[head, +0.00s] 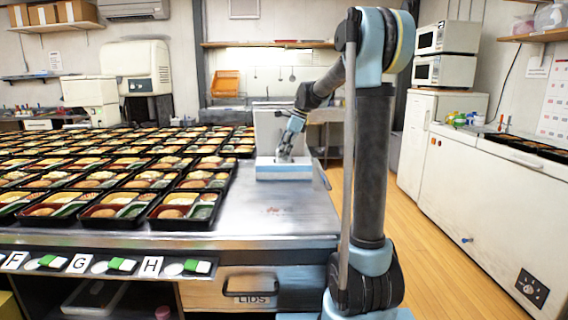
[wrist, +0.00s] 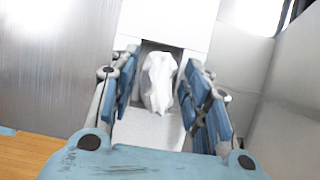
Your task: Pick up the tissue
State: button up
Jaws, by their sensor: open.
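The white tissue (wrist: 159,80) stands up out of the opening of a tissue box (wrist: 146,126) in the wrist view. In the head view the box (head: 270,172), white and light blue, sits on the metal table near its right edge. My gripper (head: 288,155) is over the box in the head view and hides the tissue there. In the wrist view my gripper (wrist: 158,88) is open, with one blue finger on each side of the tissue. I cannot tell whether either finger touches it.
Many black bento trays (head: 187,206) fill the left of the metal table (head: 280,212). Bare metal lies in front of the box. An upright pale panel (head: 275,128) stands right behind the box. White freezers (head: 480,190) line the right wall.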

jog(key=c, duration=0.8)
jog(key=shift+s+r, duration=0.25)
jog(key=shift+r, duration=0.1)
jog(key=r, duration=0.6)
jog(key=shift+s+r, duration=0.15)
jog(key=shift+s, duration=0.1)
jog(key=s, duration=1.9)
grip_shut()
